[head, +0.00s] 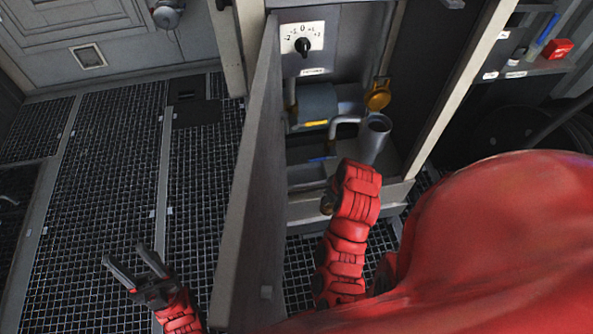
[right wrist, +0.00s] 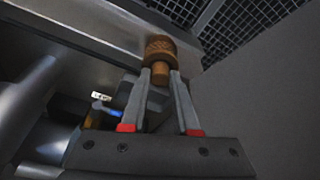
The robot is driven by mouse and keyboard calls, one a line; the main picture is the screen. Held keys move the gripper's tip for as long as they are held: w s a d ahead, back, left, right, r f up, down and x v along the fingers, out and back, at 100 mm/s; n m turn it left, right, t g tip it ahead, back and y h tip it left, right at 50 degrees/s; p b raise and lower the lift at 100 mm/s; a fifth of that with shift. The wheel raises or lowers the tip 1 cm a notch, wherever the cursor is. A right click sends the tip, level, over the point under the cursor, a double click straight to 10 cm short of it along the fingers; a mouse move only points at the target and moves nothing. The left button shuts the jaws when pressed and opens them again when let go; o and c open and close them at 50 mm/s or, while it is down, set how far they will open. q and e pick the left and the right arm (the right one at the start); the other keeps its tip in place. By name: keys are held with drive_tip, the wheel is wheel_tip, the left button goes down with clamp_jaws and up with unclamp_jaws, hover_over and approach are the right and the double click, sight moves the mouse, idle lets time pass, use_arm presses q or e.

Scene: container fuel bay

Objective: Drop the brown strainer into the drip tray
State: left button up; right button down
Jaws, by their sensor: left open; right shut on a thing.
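The brown strainer (right wrist: 159,47), a knurled cap with a narrower stem, is between the fingertips of my right gripper (right wrist: 160,78) in the right wrist view. The gripper is shut on its stem. In the head view my red right arm reaches to the cabinet's front edge and mostly hides this gripper and the strainer. A grey tray-like recess (head: 305,176) lies low in the cabinet, left of the arm; it looks like the drip tray, partly hidden. My left gripper (head: 124,264) is open and empty over the floor grating, left of the cabinet door.
The open cabinet door (head: 248,205) stands between my two arms. The grating at left is clear.

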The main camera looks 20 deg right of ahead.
drive_tip(key=w+a+b, duration=0.1)
drive_tip(key=w, duration=0.7)
drive_tip(key=w+a+f+b, duration=0.1)
drive_tip(key=w, duration=0.8)
drive_tip(key=shift+w+a+f, duration=0.15)
drive_tip(key=shift+a+f, duration=0.1)
drive_tip(key=shift+f+b, duration=0.1)
drive_tip(key=shift+b, duration=0.2)
drive_tip(key=shift+f, duration=0.55)
drive_tip(key=c, duration=0.7)
unclamp_jaws()
drive_tip(key=shift+o, duration=0.2)
